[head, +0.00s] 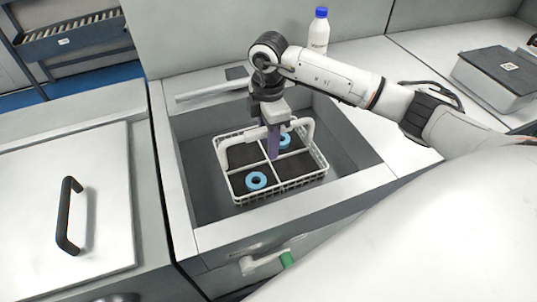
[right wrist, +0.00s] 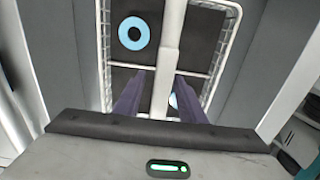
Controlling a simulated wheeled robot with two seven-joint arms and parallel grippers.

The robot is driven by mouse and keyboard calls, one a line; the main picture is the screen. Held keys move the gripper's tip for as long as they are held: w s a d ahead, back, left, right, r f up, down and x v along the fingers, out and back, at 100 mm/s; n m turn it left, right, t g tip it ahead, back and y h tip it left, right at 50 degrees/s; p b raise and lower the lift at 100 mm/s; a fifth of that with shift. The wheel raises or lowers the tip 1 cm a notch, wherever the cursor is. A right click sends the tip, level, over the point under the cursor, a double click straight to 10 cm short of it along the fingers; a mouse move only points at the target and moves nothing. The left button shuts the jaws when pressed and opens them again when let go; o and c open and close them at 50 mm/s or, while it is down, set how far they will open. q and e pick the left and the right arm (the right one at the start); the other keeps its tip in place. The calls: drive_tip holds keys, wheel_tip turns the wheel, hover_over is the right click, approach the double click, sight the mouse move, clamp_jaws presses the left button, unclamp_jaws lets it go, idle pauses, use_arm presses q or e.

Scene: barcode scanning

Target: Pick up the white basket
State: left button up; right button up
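The white basket (head: 236,186) is a wire basket with dividers and a raised white handle. It stands in the grey sink-like recess in the head view. Two light-blue rings lie in it, one (head: 256,180) in the near left compartment and one at the far right. My right gripper (head: 273,155) points down over the basket's middle at the handle. In the right wrist view its two dark fingers stand on either side of the white handle bar (right wrist: 167,60), with a visible gap on the left side. My left gripper is not in view.
A white bottle with a blue cap (head: 319,32) stands behind on the counter. A grey box with a dark lid (head: 490,80) is at the right. A lid with a black handle (head: 68,215) is at the left.

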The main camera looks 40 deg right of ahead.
drive_tip(key=shift+f, duration=0.1)
clamp_jaws()
idle(1.5)
